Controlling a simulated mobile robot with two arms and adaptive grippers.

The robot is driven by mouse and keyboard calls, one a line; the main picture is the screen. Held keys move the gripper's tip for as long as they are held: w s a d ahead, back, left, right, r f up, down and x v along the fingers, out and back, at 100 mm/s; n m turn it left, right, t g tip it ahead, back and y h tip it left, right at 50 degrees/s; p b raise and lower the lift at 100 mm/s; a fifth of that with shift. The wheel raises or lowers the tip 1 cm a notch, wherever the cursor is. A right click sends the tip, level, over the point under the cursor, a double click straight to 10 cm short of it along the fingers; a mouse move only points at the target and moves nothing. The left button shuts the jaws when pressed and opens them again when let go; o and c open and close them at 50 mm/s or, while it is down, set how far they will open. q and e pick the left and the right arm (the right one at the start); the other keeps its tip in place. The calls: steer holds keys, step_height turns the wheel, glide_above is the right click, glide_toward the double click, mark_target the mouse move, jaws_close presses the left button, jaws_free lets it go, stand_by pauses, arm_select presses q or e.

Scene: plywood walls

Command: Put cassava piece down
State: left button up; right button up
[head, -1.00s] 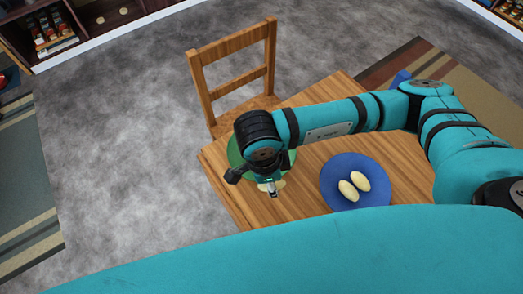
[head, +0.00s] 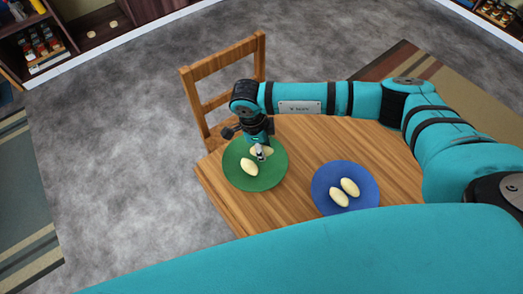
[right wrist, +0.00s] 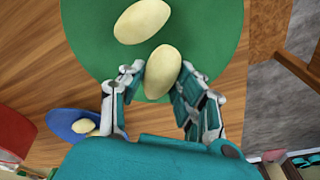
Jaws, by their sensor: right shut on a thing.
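My right gripper (head: 261,155) points down over the green plate (head: 270,181) on the wooden table. In the right wrist view my right gripper (right wrist: 160,88) is shut on a pale yellow cassava piece (right wrist: 163,73), with a finger on either side. I cannot tell whether this piece touches the plate. A second cassava piece (head: 249,167) lies on the green plate beside it; it also shows in the right wrist view (right wrist: 142,20). The blue plate (head: 330,172), right of the green one, carries two more cassava pieces (head: 345,192). My left gripper is not in view.
The wooden table (head: 315,140) has bare room between and behind the plates. A wooden chair (head: 222,85) stands at its far left edge. A red object (right wrist: 18,135) shows at the left edge of the right wrist view. Shelves (head: 50,45) stand far back left.

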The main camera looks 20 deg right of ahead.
step_height(320, 180, down, 3)
steer(key=shift+r+p, duration=0.1)
steer(key=shift+p, duration=0.5)
steer(key=shift+f, duration=0.3)
steer(key=shift+f+b, duration=0.25)
steer(key=shift+b, duration=0.05)
steer(key=o, duration=0.9)
steer(key=shift+r, duration=0.1)
steer(key=shift+c, duration=0.2)
